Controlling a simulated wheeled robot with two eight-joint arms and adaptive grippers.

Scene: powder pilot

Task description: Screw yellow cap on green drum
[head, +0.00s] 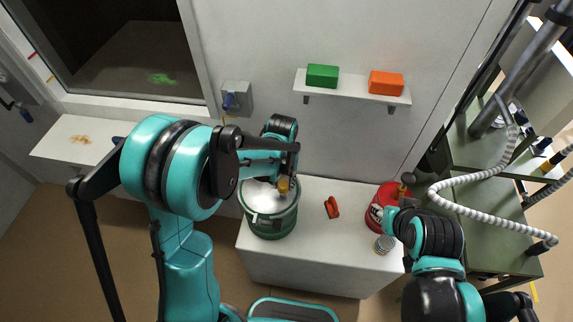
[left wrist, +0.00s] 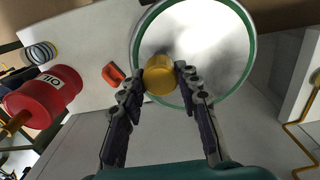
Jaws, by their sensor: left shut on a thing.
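The green drum (head: 270,225) stands on the white counter, its pale round top facing up. In the left wrist view, its green rim (left wrist: 139,42) circles the grey-white top. My left gripper (head: 285,184) is over the right side of the drum. Its fingers are shut on the yellow cap (left wrist: 159,80), one on each side. The cap shows in front of the drum's near rim in the left wrist view; whether it touches the drum I cannot tell. The drum's opening is not visible. My right arm is at the lower right; I cannot make out its gripper.
A red can (head: 374,216), a small red object (head: 332,207) and a round metal tin (head: 384,244) are on the white counter (head: 315,262) right of the drum. A wall shelf (head: 352,92) holds a green box (head: 322,76) and an orange box (head: 386,83).

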